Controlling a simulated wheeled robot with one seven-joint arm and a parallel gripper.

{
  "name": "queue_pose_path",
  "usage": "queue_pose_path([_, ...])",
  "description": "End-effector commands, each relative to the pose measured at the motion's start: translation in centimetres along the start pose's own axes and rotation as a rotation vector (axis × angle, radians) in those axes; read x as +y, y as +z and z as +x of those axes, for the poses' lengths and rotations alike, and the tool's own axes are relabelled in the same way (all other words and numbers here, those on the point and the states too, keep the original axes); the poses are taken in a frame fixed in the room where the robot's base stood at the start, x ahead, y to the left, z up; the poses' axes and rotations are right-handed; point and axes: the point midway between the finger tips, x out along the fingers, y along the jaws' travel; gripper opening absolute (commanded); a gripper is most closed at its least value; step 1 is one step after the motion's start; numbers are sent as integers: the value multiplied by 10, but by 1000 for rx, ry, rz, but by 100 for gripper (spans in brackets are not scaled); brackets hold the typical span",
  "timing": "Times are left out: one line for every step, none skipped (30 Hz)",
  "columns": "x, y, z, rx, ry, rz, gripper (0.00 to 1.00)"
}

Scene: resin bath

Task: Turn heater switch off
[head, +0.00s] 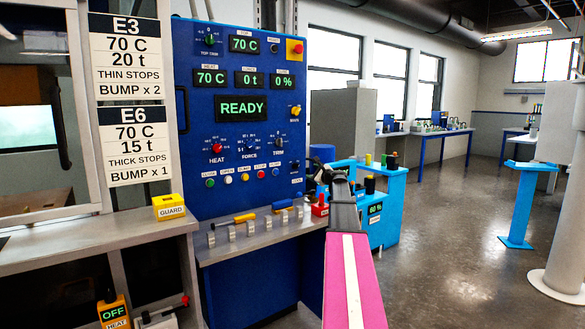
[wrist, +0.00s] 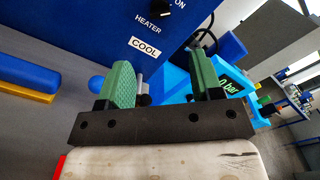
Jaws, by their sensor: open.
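The heater switch is a small black knob (wrist: 160,9) with a white mark, on the blue panel at the top of the wrist view. The label HEATER is beside it and COOL below; its setting is hard to read. In the head view, a small dark switch (head: 294,166) at the panel's lower right looks like the same one. My gripper (wrist: 163,78) is open and empty, its green fingers apart, below and short of the knob. In the head view my gripper (head: 340,185) is dark and partly hidden by my arm, just right of the panel.
A grey shelf (head: 262,245) with levers and blue and yellow handles runs below the panel (head: 215,180). A yellow HEAT box (head: 113,312) reads OFF at lower left. Open floor lies right.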

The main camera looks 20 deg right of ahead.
Motion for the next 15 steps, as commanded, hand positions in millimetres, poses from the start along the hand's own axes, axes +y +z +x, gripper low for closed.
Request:
queue_pose_path([0, 0, 0, 0, -1, 1, 60])
queue_pose_path([-1, 0, 0, 0, -1, 1, 60])
queue_pose_path([-1, 0, 1, 0, -1, 1, 60])
queue_pose_path([-1, 0, 2, 0, -1, 1, 60])
queue_pose_path([-1, 0, 3, 0, -1, 1, 60])
queue_pose_path([-1, 0, 6, 0, -1, 1, 60])
queue_pose_path([-1, -1, 8, 0, -1, 1, 60])
queue_pose_path([-1, -1, 10, 0, -1, 1, 60])
queue_pose_path([-2, -1, 14, 0, -1, 1, 60])
queue_pose_path([-2, -1, 18, 0, -1, 0, 60])
queue_pose_path([-2, -1, 22, 0, -1, 0, 60])
queue_pose_path([-2, -1, 28, 0, 0, 0, 60])
queue_pose_path([-2, -1, 32, -1, 0, 0, 60])
queue_pose_path([-2, -1, 37, -1, 0, 0, 60])
queue_pose_path([-2, -1, 44, -1, 1, 0, 60])
